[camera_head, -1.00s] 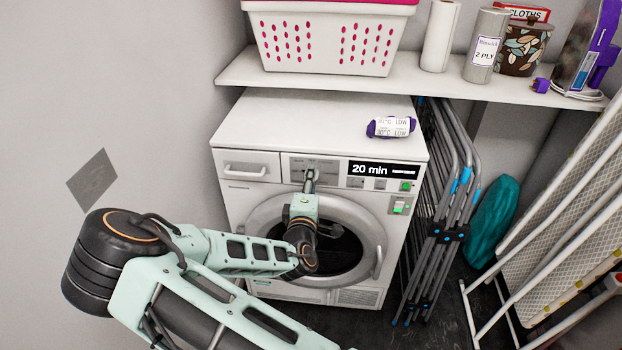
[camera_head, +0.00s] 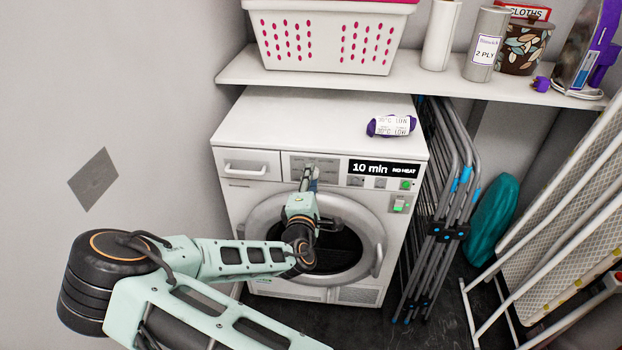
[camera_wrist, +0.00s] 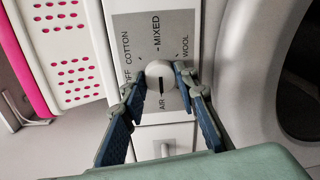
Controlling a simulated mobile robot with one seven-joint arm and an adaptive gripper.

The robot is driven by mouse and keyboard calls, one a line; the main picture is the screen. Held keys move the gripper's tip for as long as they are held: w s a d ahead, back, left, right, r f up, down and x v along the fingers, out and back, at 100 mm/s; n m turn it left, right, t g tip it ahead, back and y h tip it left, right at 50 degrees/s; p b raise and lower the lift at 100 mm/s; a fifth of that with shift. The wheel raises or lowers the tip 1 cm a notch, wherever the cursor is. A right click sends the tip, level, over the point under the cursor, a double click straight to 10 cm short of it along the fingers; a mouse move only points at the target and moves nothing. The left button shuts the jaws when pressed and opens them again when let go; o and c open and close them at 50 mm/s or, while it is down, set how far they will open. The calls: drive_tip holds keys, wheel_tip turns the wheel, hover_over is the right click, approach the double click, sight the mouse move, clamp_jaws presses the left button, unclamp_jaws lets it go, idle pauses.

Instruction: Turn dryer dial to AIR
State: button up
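The dryer dial (camera_wrist: 160,76) is a round pale knob on a grey panel marked OFF, COTTON, MIXED, WOOL and AIR. Its dark pointer mark points down toward the AIR label (camera_wrist: 162,103) in the wrist view. My gripper (camera_wrist: 160,80) is open, with its blue-grey fingers on either side of the dial and their tips near its rim. In the head view my gripper (camera_head: 310,172) is at the panel and mostly hides the dial. The dryer display (camera_head: 385,169) reads "10 min NO HEAT".
A purple-wrapped bundle (camera_head: 391,126) lies on the dryer top (camera_head: 300,115). A shelf (camera_head: 350,86) above holds a white basket (camera_head: 325,40) and rolls. A folded drying rack (camera_head: 452,200) stands close to the dryer's right. The wall is at the left.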

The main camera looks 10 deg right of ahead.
drive_tip(key=o, duration=0.4)
drive_tip(key=v, duration=1.2)
